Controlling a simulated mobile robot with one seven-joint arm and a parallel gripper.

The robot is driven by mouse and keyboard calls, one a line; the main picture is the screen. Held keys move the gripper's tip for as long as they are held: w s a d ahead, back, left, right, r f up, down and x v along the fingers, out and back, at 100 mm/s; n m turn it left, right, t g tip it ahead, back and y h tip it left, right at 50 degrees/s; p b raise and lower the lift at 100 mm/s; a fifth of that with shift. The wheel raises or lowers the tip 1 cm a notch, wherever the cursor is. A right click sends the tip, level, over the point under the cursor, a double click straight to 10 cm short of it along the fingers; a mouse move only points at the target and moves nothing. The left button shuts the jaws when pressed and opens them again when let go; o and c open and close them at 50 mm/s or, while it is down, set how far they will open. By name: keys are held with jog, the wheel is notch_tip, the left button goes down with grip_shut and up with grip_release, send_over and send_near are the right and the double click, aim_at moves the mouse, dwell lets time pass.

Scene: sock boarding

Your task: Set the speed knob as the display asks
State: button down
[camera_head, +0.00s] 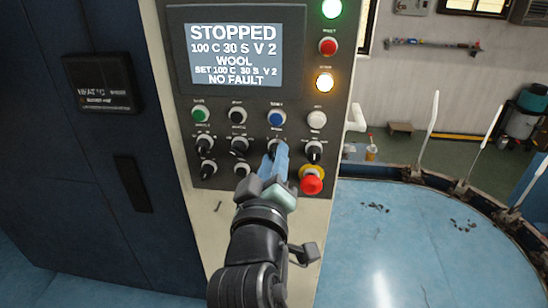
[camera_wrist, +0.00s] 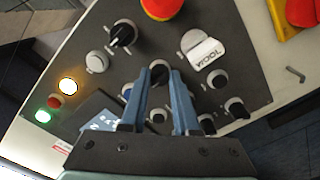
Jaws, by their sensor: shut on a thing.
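The display (camera_head: 234,55) reads STOPPED, 100 C 30 S V 2, WOOL, SET 100 C 30 S V 2, NO FAULT. The two V values match. My gripper (camera_head: 275,150) is at the panel, its blue fingers on a black knob (camera_head: 274,144) in the row below the coloured buttons. In the wrist view my gripper (camera_wrist: 169,72) is shut on that knob, which shows as a dark shape between the fingertips. The fingers hide most of it, so its pointer and setting cannot be read. Its label is too small to read.
A red emergency stop (camera_head: 312,183) sits just below right of my gripper. Another black knob (camera_head: 314,150) is close on its right. Blue (camera_head: 277,118) and white (camera_head: 317,120) buttons are above. A white WOOL piece (camera_wrist: 205,50) is near the fingers. An amber lamp (camera_head: 324,82) is lit.

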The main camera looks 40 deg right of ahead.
jog(key=c, duration=0.7)
grip_release()
jog(key=shift+o, duration=0.2)
jog(key=shift+s+a+f+b, duration=0.1)
jog(key=shift+s+a+b, duration=0.25)
jog(key=shift+a, duration=0.05)
jog(key=p+v, duration=0.1)
jog(key=v, duration=1.1)
jog(key=shift+d, duration=0.1)
